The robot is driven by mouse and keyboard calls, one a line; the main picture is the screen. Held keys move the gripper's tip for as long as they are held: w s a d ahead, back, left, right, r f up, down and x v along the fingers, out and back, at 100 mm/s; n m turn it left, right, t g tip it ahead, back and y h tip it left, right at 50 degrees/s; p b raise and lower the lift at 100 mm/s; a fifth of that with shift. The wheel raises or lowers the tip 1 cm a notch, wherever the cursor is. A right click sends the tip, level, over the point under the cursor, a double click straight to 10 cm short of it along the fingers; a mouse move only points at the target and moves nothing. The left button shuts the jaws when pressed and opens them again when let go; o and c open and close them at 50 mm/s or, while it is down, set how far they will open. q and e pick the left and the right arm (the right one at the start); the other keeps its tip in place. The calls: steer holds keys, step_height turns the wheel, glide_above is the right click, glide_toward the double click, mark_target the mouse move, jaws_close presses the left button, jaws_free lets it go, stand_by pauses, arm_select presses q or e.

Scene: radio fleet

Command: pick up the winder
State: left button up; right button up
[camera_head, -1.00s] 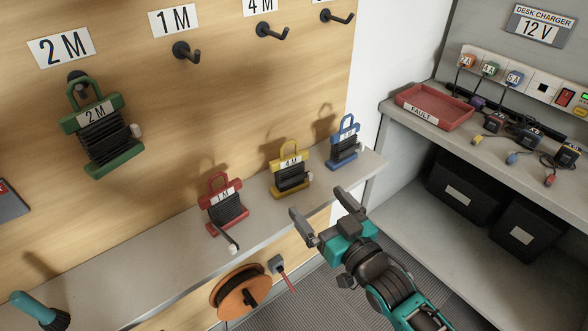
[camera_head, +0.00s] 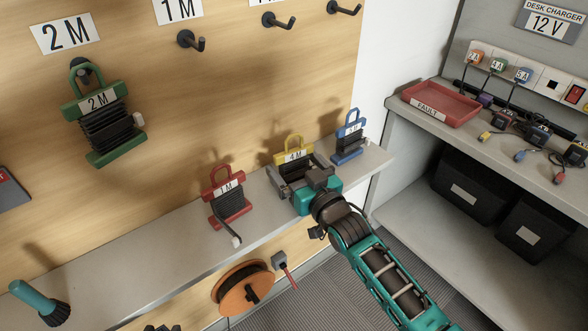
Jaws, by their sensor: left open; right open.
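Winders with cord stand on the shelf: a red one marked 1 M (camera_head: 228,196), a yellow one marked 4 M (camera_head: 294,146) and a blue one (camera_head: 350,138). A green winder marked 2 M (camera_head: 106,118) hangs on a wall hook at the left. My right gripper (camera_head: 299,174) is open at the yellow winder, with its fingers toward the winder's two sides. It hides the winder's lower part, and I cannot tell whether they touch. Only dark tips of my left gripper (camera_head: 161,327) show at the bottom edge; it is open and empty.
Empty hooks (camera_head: 190,40) stick out of the wooden board above. An orange reel (camera_head: 243,289) is below the shelf (camera_head: 150,255). A teal brush (camera_head: 40,303) is at the lower left. A red tray (camera_head: 441,104) and chargers sit on the right bench.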

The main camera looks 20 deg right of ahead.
mark_target(296, 135)
steer(key=shift+c, duration=0.5)
steer(key=c, duration=0.9)
steer(key=shift+o, duration=0.2)
step_height(296, 135, up, 10)
steer(key=shift+r+p, duration=0.1)
steer(key=shift+p, duration=1.15)
